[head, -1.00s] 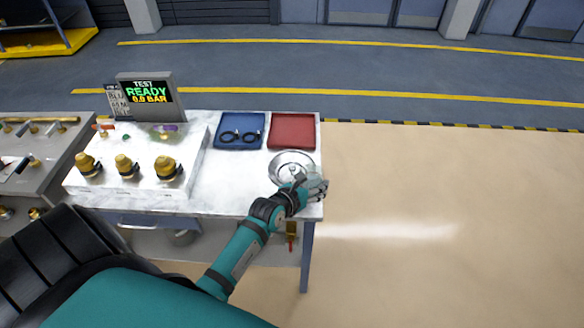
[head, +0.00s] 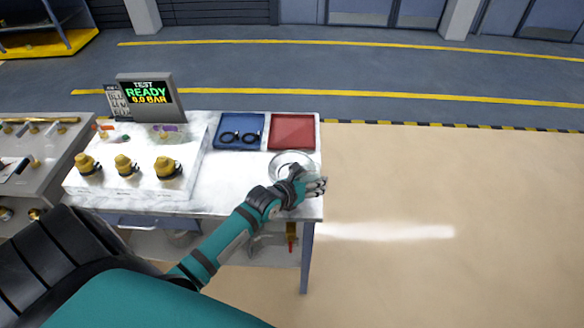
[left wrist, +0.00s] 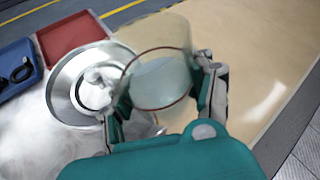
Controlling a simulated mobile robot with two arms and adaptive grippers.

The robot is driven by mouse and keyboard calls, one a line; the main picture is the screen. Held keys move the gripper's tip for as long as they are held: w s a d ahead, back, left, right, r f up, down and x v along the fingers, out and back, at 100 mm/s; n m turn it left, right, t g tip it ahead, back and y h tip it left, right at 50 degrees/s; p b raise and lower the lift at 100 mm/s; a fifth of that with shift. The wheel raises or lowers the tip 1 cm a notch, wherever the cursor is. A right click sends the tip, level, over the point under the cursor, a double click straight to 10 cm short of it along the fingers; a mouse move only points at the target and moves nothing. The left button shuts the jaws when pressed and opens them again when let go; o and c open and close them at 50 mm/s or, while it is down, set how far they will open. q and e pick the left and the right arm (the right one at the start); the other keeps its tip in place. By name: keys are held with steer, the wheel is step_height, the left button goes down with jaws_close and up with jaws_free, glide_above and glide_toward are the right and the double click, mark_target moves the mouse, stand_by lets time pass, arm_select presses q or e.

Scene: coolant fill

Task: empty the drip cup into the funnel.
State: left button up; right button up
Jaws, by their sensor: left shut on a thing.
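My left gripper (head: 312,187) is at the right front corner of the table, over the near right edge of the funnel in the head view. In the left wrist view its fingers (left wrist: 163,88) are shut on the clear drip cup (left wrist: 165,50). The cup is see-through with a thin brownish ring and a pale surface inside; whether that is liquid I cannot tell. The round metal funnel (head: 290,157) lies beside and partly behind the cup, and its bright rim also shows in the left wrist view (left wrist: 62,80). The hand hides part of the funnel in the head view. My right gripper is out of view.
A red tray (head: 292,131) and a blue tray (head: 240,131) with two black rings lie behind the funnel. A white block with several brass fittings (head: 125,166) and a display reading READY, 0.0 BAR (head: 149,93) stand to the left. Right of the table is open floor.

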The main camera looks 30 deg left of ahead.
mark_target(310, 171)
arm_select(q)
steer(key=shift+w+a+r+n+g+h, duration=0.2)
steer(key=shift+a+r+n+g+h, duration=0.15)
steer(key=shift+a+n+h, duration=0.1)
stand_by(0.6)
steer(key=shift+w+a+r+n+g+h, duration=0.4)
steer(key=shift+a+r+n+g+h, duration=0.15)
steer(key=shift+a+r+n+h, duration=0.15)
stand_by(0.9)
steer(key=shift+f+h, duration=0.25)
stand_by(0.4)
steer(key=shift+a+f+n, duration=0.1)
steer(key=shift+n, duration=0.15)
steer(key=shift+g+b, duration=0.3)
steer(key=shift+b, duration=0.3)
steer(key=shift+r+n+g+h+b, duration=0.35)
steer(key=shift+r+n+h, duration=0.1)
steer(key=shift+n+h, duration=0.2)
steer(key=shift+f+n+g+h+b, duration=0.35)
steer(key=shift+f+n+h+b, duration=0.35)
steer(key=shift+h+b, duration=0.8)
stand_by(1.2)
steer(key=shift+w+a+r+n+b, duration=0.2)
steer(key=shift+a+n+b, duration=0.1)
steer(key=shift+b, duration=0.1)
